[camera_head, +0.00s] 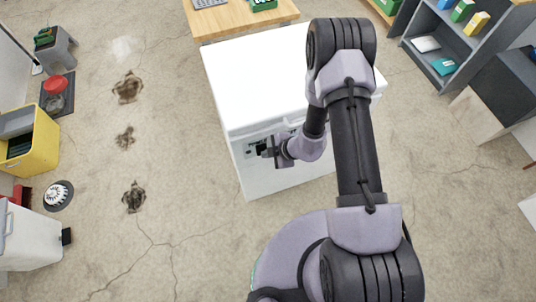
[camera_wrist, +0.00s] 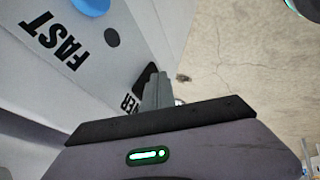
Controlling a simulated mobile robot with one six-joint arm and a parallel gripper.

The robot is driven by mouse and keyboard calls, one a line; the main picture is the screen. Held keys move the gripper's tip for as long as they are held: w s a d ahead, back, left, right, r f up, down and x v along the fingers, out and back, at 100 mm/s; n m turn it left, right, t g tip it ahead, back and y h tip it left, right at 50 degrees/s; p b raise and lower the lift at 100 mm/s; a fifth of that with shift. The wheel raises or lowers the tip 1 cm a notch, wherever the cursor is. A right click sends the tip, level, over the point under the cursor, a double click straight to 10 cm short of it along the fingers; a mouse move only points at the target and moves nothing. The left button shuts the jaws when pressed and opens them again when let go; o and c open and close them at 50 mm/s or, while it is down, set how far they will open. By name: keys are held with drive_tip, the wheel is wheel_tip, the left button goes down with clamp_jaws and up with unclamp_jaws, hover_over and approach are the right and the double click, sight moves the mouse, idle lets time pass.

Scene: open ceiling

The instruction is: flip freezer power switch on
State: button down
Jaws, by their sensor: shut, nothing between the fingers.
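The white freezer (camera_head: 255,80) stands in the middle of the head view, with a control panel on its front face. In the wrist view the panel (camera_wrist: 85,75) shows tilted, with the word FAST, a blue round part and a dark round spot. A black power switch (camera_wrist: 144,78) sits beside a label of which only "WER" shows. My gripper (camera_wrist: 158,78) is shut and empty, its fingertips overlapping the switch's edge. I cannot tell whether they touch it, or which way the switch is set. In the head view my gripper (camera_head: 266,151) is at the freezer's front panel.
A wooden table (camera_head: 225,22) stands behind the freezer. Grey shelves (camera_head: 445,50) are at the upper right. The concrete floor left of the freezer is mostly clear, with dark stains.

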drive_tip(key=shift+w, duration=0.1)
drive_tip(key=shift+w+f, duration=0.2)
drive_tip(key=shift+p, duration=0.3)
drive_tip(key=shift+r+p, duration=0.7)
drive_tip(key=shift+r, duration=0.15)
